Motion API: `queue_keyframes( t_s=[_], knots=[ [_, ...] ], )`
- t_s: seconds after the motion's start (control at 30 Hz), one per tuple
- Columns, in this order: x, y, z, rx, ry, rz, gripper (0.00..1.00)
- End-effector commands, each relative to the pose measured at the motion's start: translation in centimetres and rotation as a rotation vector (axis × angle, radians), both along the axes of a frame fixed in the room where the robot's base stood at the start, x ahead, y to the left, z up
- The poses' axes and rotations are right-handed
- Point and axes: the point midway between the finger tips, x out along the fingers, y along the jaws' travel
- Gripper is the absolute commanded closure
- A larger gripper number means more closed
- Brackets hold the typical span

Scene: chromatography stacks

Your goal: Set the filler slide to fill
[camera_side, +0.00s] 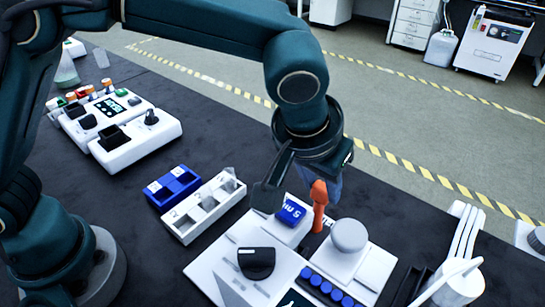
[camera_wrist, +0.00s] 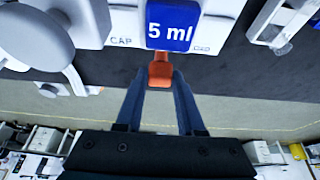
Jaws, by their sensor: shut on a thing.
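An orange handle (camera_side: 319,203) stands upright beside a white block with a blue "5 ml" label (camera_side: 291,212), on a white station. In the wrist view the orange handle (camera_wrist: 160,72) lies between the fingertips of my gripper (camera_wrist: 160,82), which is shut on it. The blue 5 ml face (camera_wrist: 171,24) is just beyond it, with "CAP" printed on the white on both sides. Whether this handle is the filler slide, and any fill mark, I cannot tell. My wrist hides part of the area behind the handle.
A white round-topped unit (camera_side: 349,236) stands right of the handle. A row of blue caps (camera_side: 327,287) and a black-topped piece (camera_side: 257,262) are in front. A white tray (camera_side: 203,206) and a blue tray (camera_side: 173,188) lie left.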

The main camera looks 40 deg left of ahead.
Motion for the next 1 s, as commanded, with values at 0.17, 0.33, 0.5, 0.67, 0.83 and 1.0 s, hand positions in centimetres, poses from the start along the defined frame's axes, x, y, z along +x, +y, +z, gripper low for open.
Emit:
queue_keyframes(
  t_s=[0.17,0.33,0.5,0.67,0.83,1.0],
  knots=[
    [0.1,0.0,0.1,-0.003,-0.004,-0.001,0.40],
    [0.0,0.0,0.1,-0.001,-0.002,0.000,0.32],
    [0.0,0.0,0.1,-0.001,-0.002,0.000,0.32],
    [-0.6,-0.1,1.6,-0.002,-0.005,-0.002,0.32],
    [-1.4,-0.1,3.8,-0.004,-0.005,-0.002,0.32],
    [-1.9,0.0,4.8,-0.001,-0.003,-0.002,0.32]
  ],
)
